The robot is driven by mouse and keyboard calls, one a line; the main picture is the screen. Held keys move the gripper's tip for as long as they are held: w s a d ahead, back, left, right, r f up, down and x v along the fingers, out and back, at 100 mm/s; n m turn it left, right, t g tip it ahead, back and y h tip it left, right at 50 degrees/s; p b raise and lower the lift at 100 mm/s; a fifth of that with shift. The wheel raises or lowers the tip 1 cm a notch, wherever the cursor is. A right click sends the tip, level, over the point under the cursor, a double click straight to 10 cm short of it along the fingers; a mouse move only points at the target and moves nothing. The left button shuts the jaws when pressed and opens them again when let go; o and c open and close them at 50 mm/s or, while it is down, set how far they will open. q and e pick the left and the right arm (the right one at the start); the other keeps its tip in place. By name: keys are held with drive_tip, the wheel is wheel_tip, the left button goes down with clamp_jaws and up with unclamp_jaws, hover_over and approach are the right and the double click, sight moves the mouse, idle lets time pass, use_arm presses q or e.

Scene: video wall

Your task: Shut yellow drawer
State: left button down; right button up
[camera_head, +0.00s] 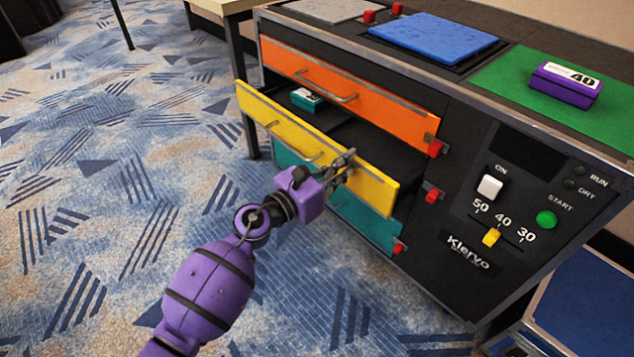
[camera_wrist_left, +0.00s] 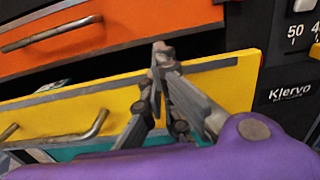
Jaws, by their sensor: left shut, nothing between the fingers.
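The yellow drawer (camera_head: 300,140) in the head view is pulled out from the black cabinet, with a teal block (camera_head: 306,98) inside it. Its front with a metal handle also shows in the left wrist view (camera_wrist_left: 60,112). My left gripper (camera_head: 347,160) is shut and empty. Its fingertips are at the yellow front, right of the handle and near the top edge; I cannot tell whether they touch. In the left wrist view the closed fingers (camera_wrist_left: 158,60) overlap the yellow front's top edge. My right gripper is not in view.
The orange drawer (camera_head: 340,85) above looks closed, and the teal drawer (camera_head: 365,222) is below. Red blocks (camera_head: 434,148) sit at the drawers' right ends. A control panel (camera_head: 530,200) is on the right. A purple block (camera_head: 566,85) lies on the green mat on top. Carpet in front is clear.

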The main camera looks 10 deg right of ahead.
use_arm(q)
drive_tip(key=b+x, duration=0.1)
drive_tip(key=x, duration=0.6)
idle(0.3)
